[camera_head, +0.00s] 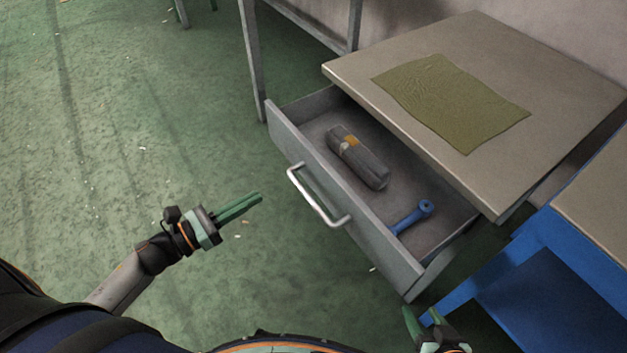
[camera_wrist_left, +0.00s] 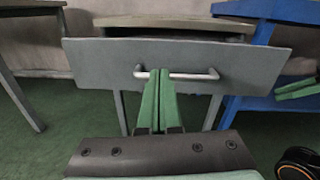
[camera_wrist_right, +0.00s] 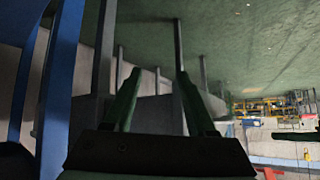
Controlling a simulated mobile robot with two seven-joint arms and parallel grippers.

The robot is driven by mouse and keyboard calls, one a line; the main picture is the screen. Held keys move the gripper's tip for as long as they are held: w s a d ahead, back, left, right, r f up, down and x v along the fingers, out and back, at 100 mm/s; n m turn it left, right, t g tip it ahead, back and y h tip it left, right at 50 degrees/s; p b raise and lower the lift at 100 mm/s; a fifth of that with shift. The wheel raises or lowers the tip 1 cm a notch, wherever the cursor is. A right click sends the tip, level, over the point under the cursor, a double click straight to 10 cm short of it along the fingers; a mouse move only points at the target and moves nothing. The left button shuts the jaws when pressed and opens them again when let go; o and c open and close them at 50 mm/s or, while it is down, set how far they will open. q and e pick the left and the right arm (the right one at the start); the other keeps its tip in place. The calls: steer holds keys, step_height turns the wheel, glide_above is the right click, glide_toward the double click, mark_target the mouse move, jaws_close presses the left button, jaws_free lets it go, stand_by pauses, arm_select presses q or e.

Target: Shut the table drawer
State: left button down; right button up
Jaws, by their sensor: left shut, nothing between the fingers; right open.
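The grey table drawer (camera_head: 345,200) is pulled out of the grey table (camera_head: 480,80). A metal bar handle (camera_head: 318,195) is on its front. A dark rolled bundle (camera_head: 357,157) and a blue tool (camera_head: 411,217) lie inside it. My left gripper (camera_head: 258,198) is shut and empty, in front of the drawer and apart from it in the head view. In the left wrist view its fingers (camera_wrist_left: 158,75) point at the drawer front (camera_wrist_left: 250,62), overlapping the handle (camera_wrist_left: 205,76). My right gripper (camera_head: 422,315) is open near the drawer's right front corner; its parted fingers show in the right wrist view (camera_wrist_right: 155,85).
A green cloth (camera_head: 450,100) lies on the tabletop. A blue-framed table (camera_head: 560,260) stands close on the right. A grey metal frame (camera_head: 255,60) stands behind on the left. The green floor (camera_head: 120,130) on the left is mostly clear.

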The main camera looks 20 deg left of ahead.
arm_select(q)
steer(key=m, duration=0.2)
glide_toward(318, 166)
steer(key=x, duration=0.6)
steer(key=shift+w+d, duration=0.2)
steer(key=shift+w, duration=0.15)
